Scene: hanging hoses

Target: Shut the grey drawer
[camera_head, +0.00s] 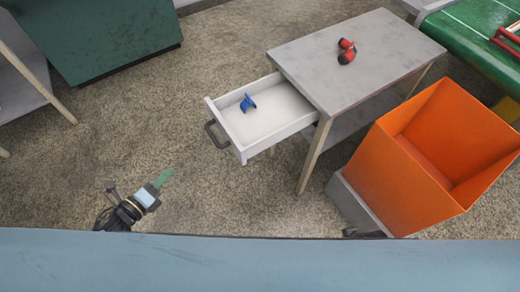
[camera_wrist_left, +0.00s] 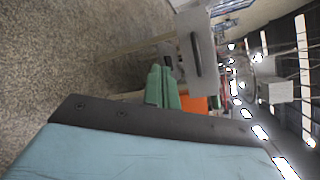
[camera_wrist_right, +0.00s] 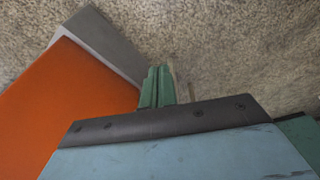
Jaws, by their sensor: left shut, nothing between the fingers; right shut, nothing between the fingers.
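The grey drawer (camera_head: 268,117) sticks far out of the left side of the grey table (camera_head: 355,50), with a dark handle (camera_head: 216,134) on its front. A small blue object (camera_head: 248,103) lies inside it. My left gripper (camera_head: 167,176) is shut and empty, below and left of the handle and apart from it. In the left wrist view its green fingers (camera_wrist_left: 160,82) are together, and the drawer front (camera_wrist_left: 207,38) with its handle (camera_wrist_left: 196,54) shows beyond them. My right gripper (camera_wrist_right: 157,84) is shut and empty beside the orange bin in the right wrist view.
The orange bin (camera_head: 388,172) stands right of the drawer, in front of the table. Red-and-black earmuffs (camera_head: 346,51) lie on the tabletop. A dark green cabinet (camera_head: 95,35) stands at the upper left. The carpet (camera_head: 150,120) left of the drawer is clear.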

